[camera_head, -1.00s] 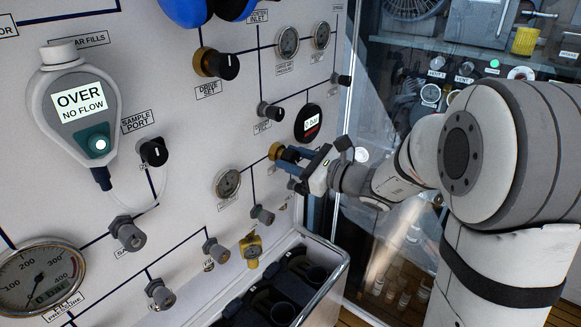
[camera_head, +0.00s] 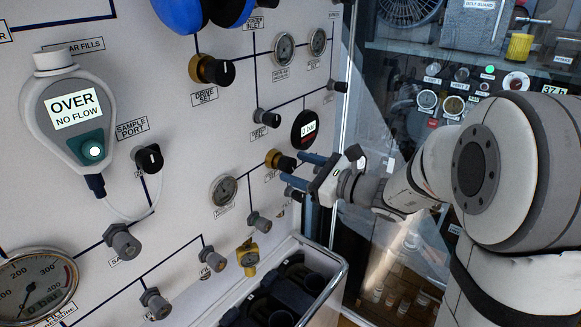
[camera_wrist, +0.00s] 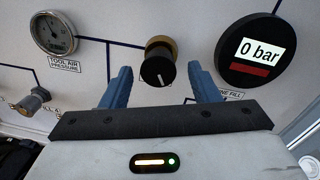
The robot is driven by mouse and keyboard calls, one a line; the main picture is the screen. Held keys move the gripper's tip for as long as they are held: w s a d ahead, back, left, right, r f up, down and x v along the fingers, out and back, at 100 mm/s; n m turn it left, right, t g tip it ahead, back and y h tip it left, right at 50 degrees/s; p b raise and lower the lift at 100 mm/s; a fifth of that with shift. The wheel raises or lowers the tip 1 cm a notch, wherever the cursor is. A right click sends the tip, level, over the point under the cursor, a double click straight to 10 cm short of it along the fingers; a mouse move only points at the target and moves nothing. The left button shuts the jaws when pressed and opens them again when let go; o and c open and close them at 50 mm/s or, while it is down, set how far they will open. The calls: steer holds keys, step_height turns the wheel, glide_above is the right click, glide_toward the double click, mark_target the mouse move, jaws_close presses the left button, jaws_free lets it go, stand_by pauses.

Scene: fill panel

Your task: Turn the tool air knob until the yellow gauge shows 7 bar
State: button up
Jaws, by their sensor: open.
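The tool air knob, a black knob on a brass collar (camera_head: 280,162), sits on the white panel. In the wrist view the black knob (camera_wrist: 157,70) has a white pointer mark near its lower edge. My gripper (camera_head: 293,168) is open, its blue fingers just short of the knob. In the wrist view the gripper (camera_wrist: 160,82) has one finger on each side of the knob, with gaps. A round gauge (camera_wrist: 52,33) labelled TOOL AIR PRESSURE is left of the knob; it also shows in the head view (camera_head: 223,190).
A round black display (camera_wrist: 250,50) right of the knob reads 0 bar. Grey knobs (camera_head: 259,222) and a brass fitting (camera_head: 248,256) stick out below. A bin (camera_head: 335,285) stands below the panel. Glass and a shelf of instruments (camera_head: 440,103) lie to the right.

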steer(key=v, duration=0.5)
steer(key=shift+b, duration=0.3)
stand_by(2.5)
